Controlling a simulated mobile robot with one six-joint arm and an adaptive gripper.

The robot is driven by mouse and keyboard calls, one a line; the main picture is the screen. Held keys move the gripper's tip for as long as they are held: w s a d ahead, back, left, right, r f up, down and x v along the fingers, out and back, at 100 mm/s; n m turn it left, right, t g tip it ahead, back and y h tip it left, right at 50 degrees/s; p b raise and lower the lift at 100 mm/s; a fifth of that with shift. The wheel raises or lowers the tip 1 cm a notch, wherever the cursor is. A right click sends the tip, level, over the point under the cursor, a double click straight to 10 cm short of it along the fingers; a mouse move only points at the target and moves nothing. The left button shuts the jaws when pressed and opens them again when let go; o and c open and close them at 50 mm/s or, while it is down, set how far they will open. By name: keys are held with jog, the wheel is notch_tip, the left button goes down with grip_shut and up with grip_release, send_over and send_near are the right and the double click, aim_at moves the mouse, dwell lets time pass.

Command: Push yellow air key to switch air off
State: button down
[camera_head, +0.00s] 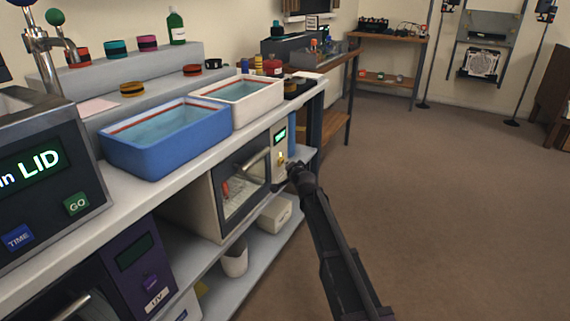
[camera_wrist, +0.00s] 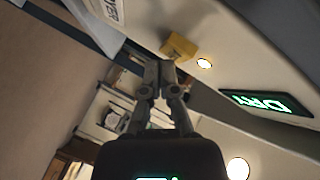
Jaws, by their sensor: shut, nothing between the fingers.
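The yellow key (camera_wrist: 180,47) sticks out of a pale panel in the wrist view. A small lit lamp (camera_wrist: 204,63) is beside it, and a dark display (camera_wrist: 268,102) shows green letters that read DRY. My gripper (camera_wrist: 160,68) is shut and empty, its fingertips just short of the key in the picture; I cannot tell whether they touch it. In the head view my gripper (camera_head: 296,170) is at the right end of the cabinet (camera_head: 231,190) with a glass door under the bench.
Above on the bench (camera_head: 130,182) stand a blue tub (camera_head: 150,160) and a white tub (camera_head: 268,103) of liquid. A lower shelf holds a white pot (camera_head: 235,262) and a pale box (camera_head: 274,213). The floor (camera_head: 450,220) to the right is clear.

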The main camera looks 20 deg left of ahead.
jog(key=shift+a, duration=0.45)
dwell(0.5)
jog(key=shift+d, duration=0.55)
dwell(0.5)
jog(key=shift+s+d, duration=0.2)
jog(key=shift+d, duration=2.7)
jog(key=shift+d, duration=0.1)
